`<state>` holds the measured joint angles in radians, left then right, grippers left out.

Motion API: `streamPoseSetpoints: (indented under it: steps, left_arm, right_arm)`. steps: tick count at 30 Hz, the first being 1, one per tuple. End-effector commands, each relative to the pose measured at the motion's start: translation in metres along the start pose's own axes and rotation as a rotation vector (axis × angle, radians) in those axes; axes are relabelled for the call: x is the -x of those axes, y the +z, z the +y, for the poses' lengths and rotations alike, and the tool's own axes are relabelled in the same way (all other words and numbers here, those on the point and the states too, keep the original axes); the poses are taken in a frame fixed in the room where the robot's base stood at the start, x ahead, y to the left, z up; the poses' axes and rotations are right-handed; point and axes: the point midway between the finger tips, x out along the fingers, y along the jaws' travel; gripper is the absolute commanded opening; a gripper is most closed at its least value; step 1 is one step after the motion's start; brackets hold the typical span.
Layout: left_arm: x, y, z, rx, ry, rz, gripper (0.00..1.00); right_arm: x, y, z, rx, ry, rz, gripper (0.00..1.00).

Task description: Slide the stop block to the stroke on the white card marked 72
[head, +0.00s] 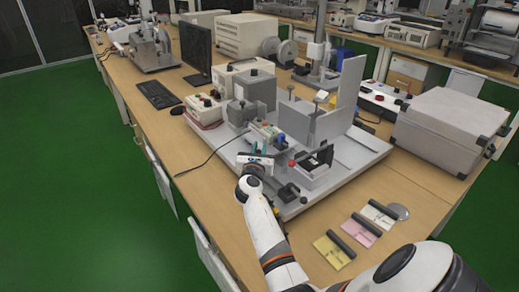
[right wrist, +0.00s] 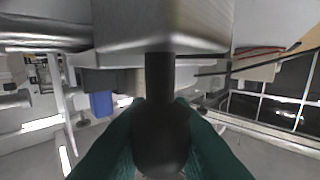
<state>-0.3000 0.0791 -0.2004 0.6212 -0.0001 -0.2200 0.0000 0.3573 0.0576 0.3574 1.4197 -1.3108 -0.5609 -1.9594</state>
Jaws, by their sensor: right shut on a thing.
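The white card (head: 378,215) lies on the bench in the head view, right of the grey base plate, with a black bar along its far edge. Its marks are too small to read. My right gripper (head: 275,170) is at the near left side of the test rig on the plate. In the right wrist view its dark green fingers are shut on a dark handle (right wrist: 160,120), below a grey metal block (right wrist: 160,25). I cannot tell which part is the stop block, or whether this handle belongs to it. My left gripper is not in view.
A pink card (head: 361,231) and a yellow card (head: 333,252), also with black bars, lie nearer. A large grey case (head: 450,128) stands at right. A tall grey plate (head: 350,95) rises from the rig.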

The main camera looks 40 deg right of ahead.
Motion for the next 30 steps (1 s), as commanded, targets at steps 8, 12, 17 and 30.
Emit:
streamPoseSetpoints:
  steps: [8, 12, 17, 30]
  left_arm:
    - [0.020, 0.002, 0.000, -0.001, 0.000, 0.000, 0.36]
    - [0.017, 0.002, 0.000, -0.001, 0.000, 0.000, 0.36]
    - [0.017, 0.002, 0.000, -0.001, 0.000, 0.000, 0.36]
    - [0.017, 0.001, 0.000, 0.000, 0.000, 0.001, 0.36]
  right_arm:
    - [0.012, -0.002, 0.012, 0.004, 0.000, -0.002, 0.00]
    - [0.013, 0.001, 0.012, 0.000, 0.000, -0.001, 0.00]
    - [0.012, 0.001, 0.012, -0.001, 0.000, -0.001, 0.27]
    - [0.017, 0.001, 0.012, 0.000, -0.001, -0.001, 0.41]
